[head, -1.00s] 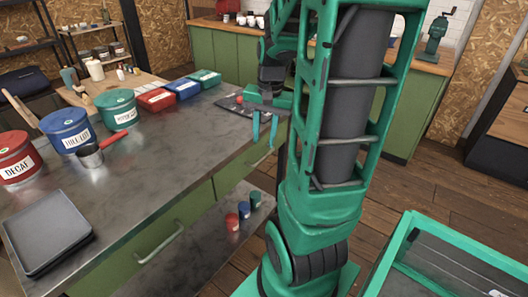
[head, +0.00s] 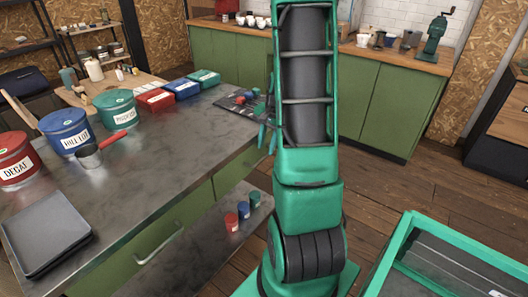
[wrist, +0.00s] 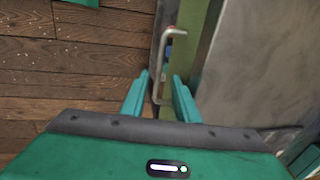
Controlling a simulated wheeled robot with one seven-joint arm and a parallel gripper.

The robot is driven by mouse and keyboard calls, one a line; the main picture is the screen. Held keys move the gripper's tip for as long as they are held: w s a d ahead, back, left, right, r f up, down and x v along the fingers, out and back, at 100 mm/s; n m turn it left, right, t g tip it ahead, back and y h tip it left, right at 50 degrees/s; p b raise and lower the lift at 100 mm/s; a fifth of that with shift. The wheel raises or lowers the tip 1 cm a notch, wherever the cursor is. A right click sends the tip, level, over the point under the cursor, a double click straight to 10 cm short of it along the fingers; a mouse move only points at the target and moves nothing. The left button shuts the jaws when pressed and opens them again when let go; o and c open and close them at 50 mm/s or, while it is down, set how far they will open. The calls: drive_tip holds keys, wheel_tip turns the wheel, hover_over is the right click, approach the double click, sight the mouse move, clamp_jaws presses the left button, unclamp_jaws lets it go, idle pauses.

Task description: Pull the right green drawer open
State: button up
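The right green drawer (head: 234,171) is set under the grey metal tabletop, and its front looks flush in the head view. My arm partly covers its right end, and its handle is hidden there. In the wrist view the pale bar handle (wrist: 163,60) stands out from the green front (wrist: 197,50). My gripper (wrist: 161,76) is open, one finger on each side of the handle's line. I cannot tell whether either finger touches it. In the head view my gripper (head: 267,137) shows only partly, beside the table's edge.
The left green drawer has its own handle (head: 158,243). Tins (head: 68,131), a saucepan (head: 90,155) and trays (head: 45,232) stand on the tabletop (head: 165,165). Small cups (head: 231,221) stand on the lower shelf. Wooden floor (head: 400,190) is free to the right.

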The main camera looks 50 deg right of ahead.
sight(264, 156)
drive_tip(key=shift+w+f, duration=0.15)
drive_tip(key=shift+f, duration=0.7)
drive_tip(key=shift+w+f, duration=0.15)
drive_tip(key=shift+f, duration=0.7)
